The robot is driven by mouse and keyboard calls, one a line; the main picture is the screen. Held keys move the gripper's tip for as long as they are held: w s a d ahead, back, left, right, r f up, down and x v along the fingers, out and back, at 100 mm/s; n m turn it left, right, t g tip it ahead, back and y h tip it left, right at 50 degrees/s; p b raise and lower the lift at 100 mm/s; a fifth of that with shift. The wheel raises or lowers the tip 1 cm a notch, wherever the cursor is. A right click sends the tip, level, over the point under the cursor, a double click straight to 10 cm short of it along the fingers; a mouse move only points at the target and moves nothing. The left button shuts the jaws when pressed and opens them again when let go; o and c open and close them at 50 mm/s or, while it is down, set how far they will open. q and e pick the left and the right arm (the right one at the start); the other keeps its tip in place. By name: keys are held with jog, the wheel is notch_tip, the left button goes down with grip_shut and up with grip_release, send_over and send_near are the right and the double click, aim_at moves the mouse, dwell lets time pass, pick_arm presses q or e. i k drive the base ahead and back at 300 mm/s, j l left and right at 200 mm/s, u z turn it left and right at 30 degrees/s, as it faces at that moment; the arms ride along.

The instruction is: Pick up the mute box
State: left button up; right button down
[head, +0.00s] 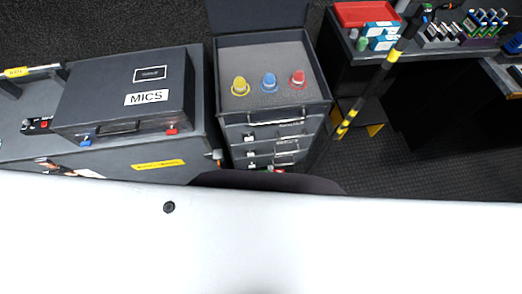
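A small black box with a red button (38,125) lies on the dark grey case top at the far left, left of the black MICS case. It looks like the mute box, but it is small and I read no label on it. A cable or light-coloured part seems to touch its left side. Neither of my grippers shows in the head view.
The closed MICS case (128,90) stands on the same dark case top (22,150). A yellow-marked bar (28,71) runs behind the small box. An open drawer unit (222,75) holds yellow, blue and red-topped items. A black-and-yellow pole (378,78) slants before the right desk.

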aim_at(35, 128)
jog(key=u, duration=2.15)
